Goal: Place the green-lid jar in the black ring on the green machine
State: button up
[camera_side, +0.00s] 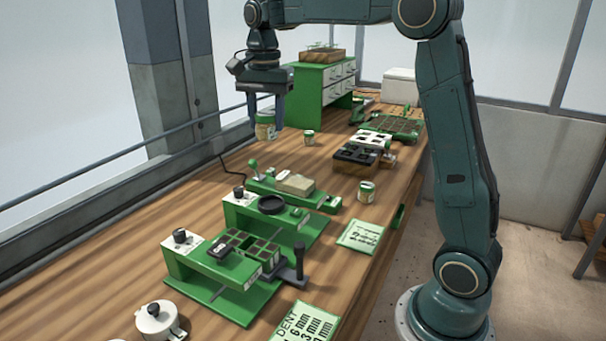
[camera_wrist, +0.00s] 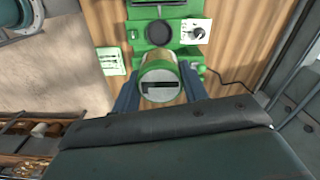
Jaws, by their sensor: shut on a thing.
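My gripper (camera_side: 265,118) is shut on a jar (camera_side: 265,132) and holds it above the bench, over its left part in the side view. In the wrist view the jar (camera_wrist: 160,84) sits between the two fingers of my gripper (camera_wrist: 160,92), with a green rim and a pale top bearing a dark bar. The black ring (camera_side: 272,204) is on top of the green machine (camera_side: 240,208) in mid-bench, and it looks empty. In the wrist view the ring (camera_wrist: 159,32) shows beyond the jar, apart from it. My gripper hides part of the jar in both views.
A green press with a beige block (camera_side: 296,184) stands just behind the ring's machine. Another jar (camera_side: 366,190) and a green card (camera_side: 361,236) are to its right. A green machine with a cell tray (camera_side: 240,246) is in front. A small jar (camera_side: 309,138) stands farther back.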

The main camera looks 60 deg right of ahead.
aim_at(268, 139)
notch_tip(268, 139, down, 13)
dwell(0.3)
jog(key=shift+f, duration=2.1)
jog(key=shift+f, duration=0.15)
jog(key=o, duration=1)
notch_tip(268, 139, up, 12)
jog(key=shift+r, duration=0.1)
